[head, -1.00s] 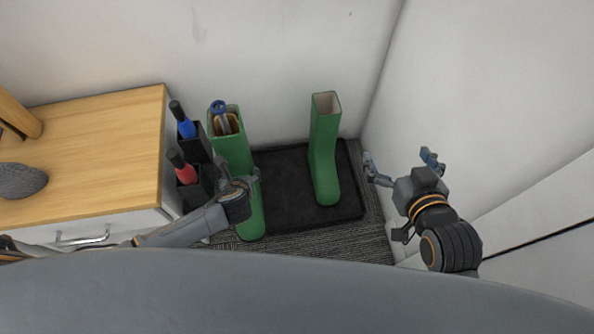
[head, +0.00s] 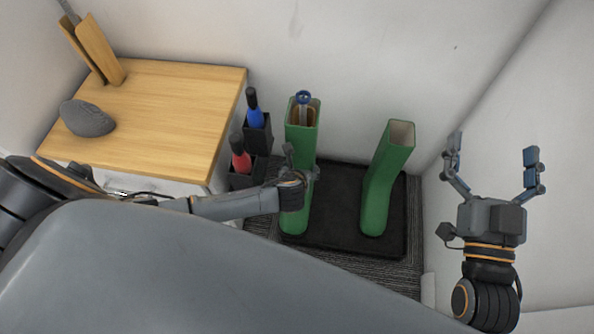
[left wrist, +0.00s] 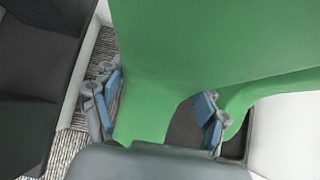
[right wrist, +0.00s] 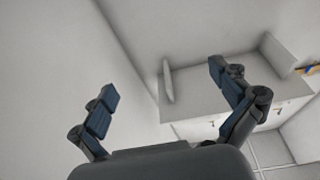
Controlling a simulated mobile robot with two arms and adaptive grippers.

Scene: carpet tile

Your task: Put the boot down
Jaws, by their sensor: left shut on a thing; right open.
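The held green boot (head: 300,145) stands roughly upright at the left edge of the black tray (head: 335,200). My left gripper (head: 294,172) is shut on its shaft, and the boot also fills much of the left wrist view (left wrist: 200,40). A blue-topped item (head: 303,98) and something brown show inside its opening. I cannot tell whether its sole touches the tray or floor. A second green boot (head: 385,180) stands on the tray's right side. My right gripper (head: 492,165) is open and empty, right of the tray, with spread fingers in the right wrist view (right wrist: 160,90).
Black holders with a blue-handled item (head: 254,112) and a red-handled item (head: 240,155) stand left of the held boot. A wooden-topped cabinet (head: 170,110) holds a grey ball-like object (head: 88,118) and wooden pieces (head: 98,50). White walls close off the back and right.

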